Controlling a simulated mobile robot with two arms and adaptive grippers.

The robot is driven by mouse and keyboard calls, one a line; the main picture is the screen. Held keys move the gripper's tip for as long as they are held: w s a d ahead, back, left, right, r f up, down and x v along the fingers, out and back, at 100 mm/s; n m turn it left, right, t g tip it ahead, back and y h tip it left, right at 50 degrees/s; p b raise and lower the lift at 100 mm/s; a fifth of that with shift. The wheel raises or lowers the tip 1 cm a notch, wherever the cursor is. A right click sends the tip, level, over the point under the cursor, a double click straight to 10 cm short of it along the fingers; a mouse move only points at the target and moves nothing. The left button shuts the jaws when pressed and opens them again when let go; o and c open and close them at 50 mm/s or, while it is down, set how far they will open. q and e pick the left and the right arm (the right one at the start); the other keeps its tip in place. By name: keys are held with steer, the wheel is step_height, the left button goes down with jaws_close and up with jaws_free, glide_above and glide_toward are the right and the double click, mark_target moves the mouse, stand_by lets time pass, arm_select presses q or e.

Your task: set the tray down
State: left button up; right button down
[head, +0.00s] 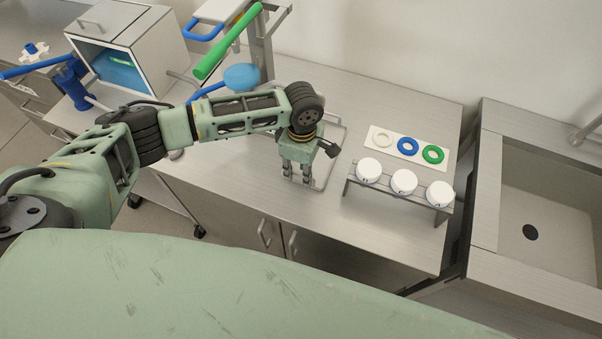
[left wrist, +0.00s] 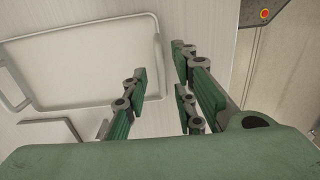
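The tray (head: 326,165) is a pale metallic tray lying on the steel counter, partly hidden behind my left gripper in the head view. My right gripper is out of view.
A small metal stand (head: 398,196) with several white round pieces is right of the tray. Behind it a white board (head: 411,147) holds white, blue and green rings. A sink (head: 548,220) is far right. An open box (head: 125,50) and tool rack (head: 262,45) stand left and behind.

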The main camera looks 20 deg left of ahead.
arm_select(q)
step_height(320, 180, up, 4)
steer(key=shift+r+b, duration=0.1)
steer(key=shift+b, duration=0.3)
steer(key=shift+r, duration=0.6)
steer(key=shift+w, duration=0.1)
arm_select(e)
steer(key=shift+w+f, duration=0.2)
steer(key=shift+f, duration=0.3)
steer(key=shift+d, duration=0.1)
